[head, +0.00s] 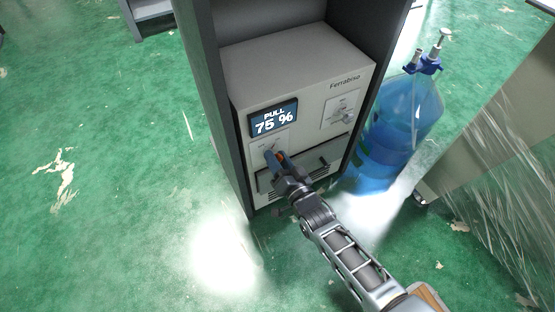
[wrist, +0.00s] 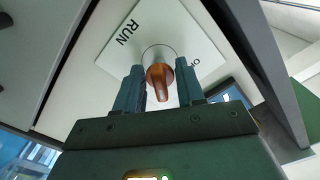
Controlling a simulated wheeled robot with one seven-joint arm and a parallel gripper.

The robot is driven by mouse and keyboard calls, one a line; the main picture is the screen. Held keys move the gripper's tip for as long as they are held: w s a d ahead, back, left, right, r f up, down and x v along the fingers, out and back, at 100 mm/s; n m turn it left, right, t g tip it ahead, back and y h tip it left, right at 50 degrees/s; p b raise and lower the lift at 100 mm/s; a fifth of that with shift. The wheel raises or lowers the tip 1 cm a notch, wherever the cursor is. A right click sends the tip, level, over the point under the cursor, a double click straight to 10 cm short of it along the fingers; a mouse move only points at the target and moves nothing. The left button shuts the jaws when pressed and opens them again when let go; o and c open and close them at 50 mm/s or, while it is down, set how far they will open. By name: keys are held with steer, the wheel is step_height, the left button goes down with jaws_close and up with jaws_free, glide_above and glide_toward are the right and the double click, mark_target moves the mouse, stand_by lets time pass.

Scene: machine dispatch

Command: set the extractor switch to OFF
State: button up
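The extractor (head: 300,65) is a pale grey box marked Ferrabiso, inside a dark frame. Its display (head: 273,118) reads PULL 75 %. The extractor switch has a copper-orange lever (wrist: 160,82) on a white plate (wrist: 150,28), with RUN at the plate's upper left and a partly hidden label starting with O at its right in the wrist view. My gripper (wrist: 160,88) is at the switch, its two blue-grey fingers apart, one on each side of the lever. I cannot tell whether they touch it. In the head view my gripper (head: 274,160) covers most of the switch.
A second small panel (head: 341,111) sits at the upper right of the extractor front. A slot with a dark handle (head: 318,166) lies below. A blue water bottle (head: 402,115) stands right of the frame, and a plastic-wrapped block (head: 510,140) further right. Green floor is clear at left.

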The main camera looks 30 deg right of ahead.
steer(key=c, duration=0.7)
steer(key=n+b, duration=0.1)
steer(key=n, duration=0.2)
steer(key=shift+n, duration=0.3)
steer(key=n+b, duration=0.1)
steer(key=n, duration=0.2)
steer(key=shift+n, duration=0.3)
steer(key=n+b, duration=0.1)
steer(key=n, duration=0.5)
steer(key=shift+a+n+b, duration=0.1)
steer(key=shift+n+b, duration=0.2)
steer(key=shift+b, duration=0.1)
